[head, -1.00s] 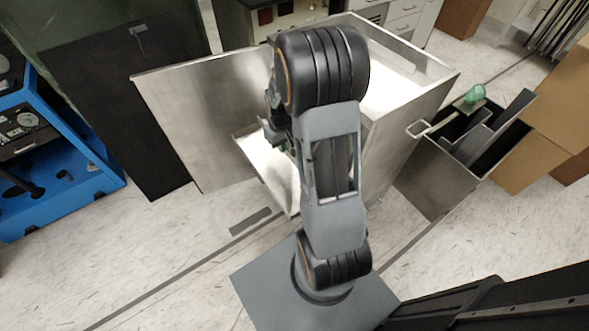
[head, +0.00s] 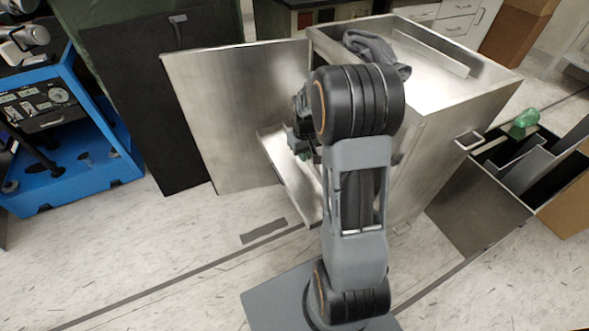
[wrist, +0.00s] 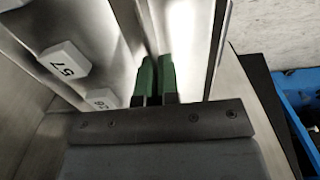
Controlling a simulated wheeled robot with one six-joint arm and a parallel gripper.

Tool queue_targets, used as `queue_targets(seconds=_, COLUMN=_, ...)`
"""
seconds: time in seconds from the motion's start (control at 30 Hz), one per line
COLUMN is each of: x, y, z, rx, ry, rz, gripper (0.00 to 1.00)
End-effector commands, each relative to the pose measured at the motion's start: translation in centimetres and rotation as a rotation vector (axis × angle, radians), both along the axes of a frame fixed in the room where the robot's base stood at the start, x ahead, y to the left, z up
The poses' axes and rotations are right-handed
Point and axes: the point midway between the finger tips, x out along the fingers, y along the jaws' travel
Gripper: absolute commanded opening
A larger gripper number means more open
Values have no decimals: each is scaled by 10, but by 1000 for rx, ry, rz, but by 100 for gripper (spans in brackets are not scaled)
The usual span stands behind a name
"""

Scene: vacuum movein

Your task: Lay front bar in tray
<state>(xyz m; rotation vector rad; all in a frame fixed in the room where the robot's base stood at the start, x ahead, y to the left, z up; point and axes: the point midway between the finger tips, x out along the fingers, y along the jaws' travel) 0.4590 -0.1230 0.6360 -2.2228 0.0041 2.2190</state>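The pale metal tray (head: 312,212) sticks out of the open front of a metal cabinet (head: 450,125). My gripper (head: 303,152) is low over the tray, partly hidden by my own arm. In the wrist view my gripper's two green fingertips (wrist: 156,78) point down close together, with a narrow dark gap between them. Pale metal strips and edges run just beyond the fingertips. I cannot tell which strip is the front bar or whether the fingers hold one. Two white numbered blocks (wrist: 65,60) (wrist: 102,98) sit on metal left of the fingers.
The open cabinet door (head: 240,115) stands left of the tray. Dark grey cloth (head: 375,50) lies on the cabinet's top. A bin with a green object (head: 526,118) stands at right. A blue cart (head: 75,160) is at left. A flat grey strip (head: 264,231) lies on the floor.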

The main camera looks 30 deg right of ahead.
Motion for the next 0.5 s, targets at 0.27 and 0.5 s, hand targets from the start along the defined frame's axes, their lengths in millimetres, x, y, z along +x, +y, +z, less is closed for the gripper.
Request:
queue_targets(seconds=0.27, x=22, y=17, z=-36, rx=0, ry=1, rz=-1, gripper=0)
queue_targets(seconds=0.5, x=27, y=20, z=-42, rx=0, ry=1, rz=0, gripper=0)
